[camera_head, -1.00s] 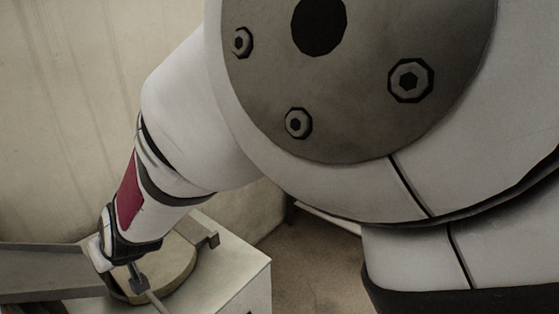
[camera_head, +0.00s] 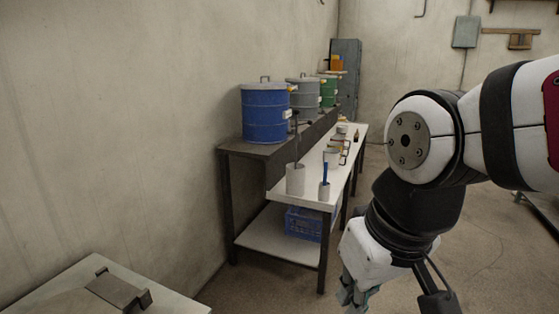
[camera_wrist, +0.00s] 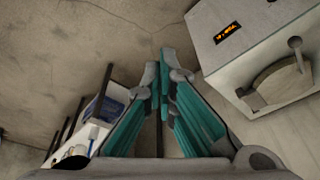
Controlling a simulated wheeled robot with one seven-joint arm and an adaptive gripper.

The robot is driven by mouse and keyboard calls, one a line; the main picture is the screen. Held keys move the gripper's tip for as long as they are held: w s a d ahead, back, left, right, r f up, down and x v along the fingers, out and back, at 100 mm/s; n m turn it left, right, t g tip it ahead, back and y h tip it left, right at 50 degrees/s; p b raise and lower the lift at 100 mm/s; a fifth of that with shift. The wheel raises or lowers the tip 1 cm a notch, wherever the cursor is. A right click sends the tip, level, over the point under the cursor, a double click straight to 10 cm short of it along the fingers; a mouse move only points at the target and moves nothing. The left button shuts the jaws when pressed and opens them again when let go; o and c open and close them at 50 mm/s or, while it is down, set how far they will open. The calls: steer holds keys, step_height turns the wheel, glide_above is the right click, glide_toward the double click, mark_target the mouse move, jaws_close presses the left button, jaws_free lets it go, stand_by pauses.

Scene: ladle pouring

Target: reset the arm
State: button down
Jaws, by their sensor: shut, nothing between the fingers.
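My arm is on the right of the head view, folded, with my gripper (camera_head: 352,296) hanging low near the bottom edge, in front of the workbench. In the wrist view my gripper (camera_wrist: 163,75) points down over the bare floor. Its teal-sided fingers are shut, with nothing between them. No ladle is in my gripper.
A workbench (camera_head: 260,213) with a white top holds a white cup (camera_head: 295,180) and a smaller cup with a blue handle. A blue drum (camera_head: 265,112) and other drums stand on its raised shelf. A light box (camera_wrist: 250,40) with a display is right in the wrist view. Floor between is clear.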

steer(key=s+d+f+m+g+h, duration=0.15)
steer(key=s+d+m, duration=0.25)
steer(key=s+d, duration=0.8)
step_height(320, 180, up, 19)
steer(key=s+a+t+p, duration=0.1)
steer(key=a+t+p, duration=0.1)
steer(key=p, duration=1.6)
steer(key=shift+s+a+r+t, duration=0.15)
steer(key=shift+s+a+t, duration=0.05)
steer(key=shift+s+t, duration=0.2)
steer(key=shift+w+a, duration=0.1)
